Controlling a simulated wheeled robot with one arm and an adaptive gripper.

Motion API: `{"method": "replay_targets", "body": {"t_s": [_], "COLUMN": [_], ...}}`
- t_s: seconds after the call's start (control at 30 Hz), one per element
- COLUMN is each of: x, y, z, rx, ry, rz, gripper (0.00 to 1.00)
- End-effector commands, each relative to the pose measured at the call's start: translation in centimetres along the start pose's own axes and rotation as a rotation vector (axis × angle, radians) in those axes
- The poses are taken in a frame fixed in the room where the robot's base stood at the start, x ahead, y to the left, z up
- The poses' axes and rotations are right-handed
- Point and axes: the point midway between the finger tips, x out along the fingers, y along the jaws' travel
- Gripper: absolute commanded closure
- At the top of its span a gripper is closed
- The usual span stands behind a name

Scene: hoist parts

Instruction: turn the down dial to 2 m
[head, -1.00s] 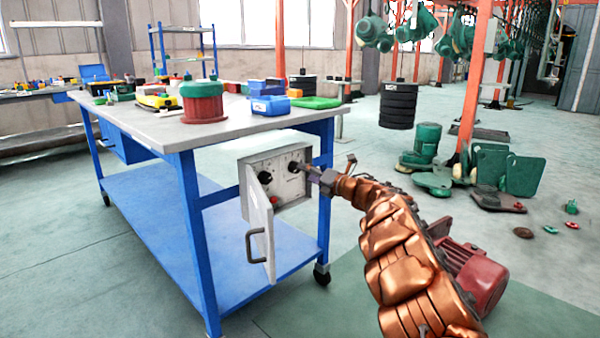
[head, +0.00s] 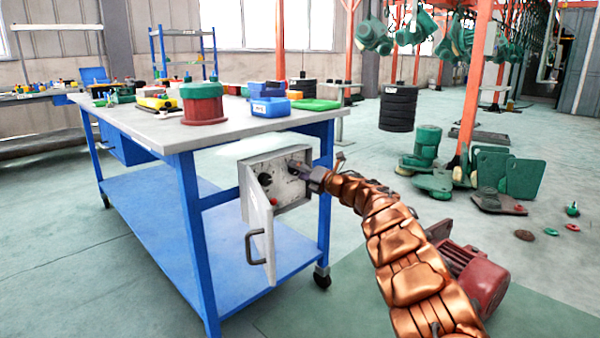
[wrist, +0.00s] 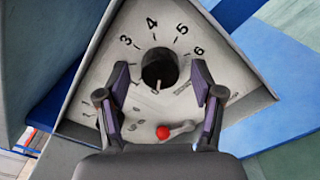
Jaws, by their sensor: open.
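The grey control box (head: 292,190) hangs at the near end of the blue workbench, its door (head: 258,222) swung open. A black dial (head: 265,179) shows on its left; the gripper is at the right-hand dial, mostly covering it. In the wrist view a black dial (wrist: 158,62) has numbers 3, 4, 5 and 6 around it and a pale mark at its lower edge. I cannot read its name. My gripper (wrist: 160,72) is open, one finger on each side of this dial, with gaps visible. It also shows in the head view (head: 304,173).
A red-tipped lever (wrist: 163,132) sits just below the dial, between the fingers. The door handle (head: 254,246) sticks out at the left. The workbench top (head: 225,128) is above the box. A red motor (head: 474,278) lies on the floor behind my arm.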

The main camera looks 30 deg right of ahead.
Motion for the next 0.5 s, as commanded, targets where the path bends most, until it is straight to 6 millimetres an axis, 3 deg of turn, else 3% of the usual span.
{"method": "replay_targets", "body": {"t_s": [0.07,0.5], "x": [-0.01,-0.03], "y": [-0.01,-0.02], "z": [0.00,0.00], "rx": [0.000,0.001], "ry": [0.000,0.000], "rz": [0.000,0.000], "gripper": [0.34,0.80]}}
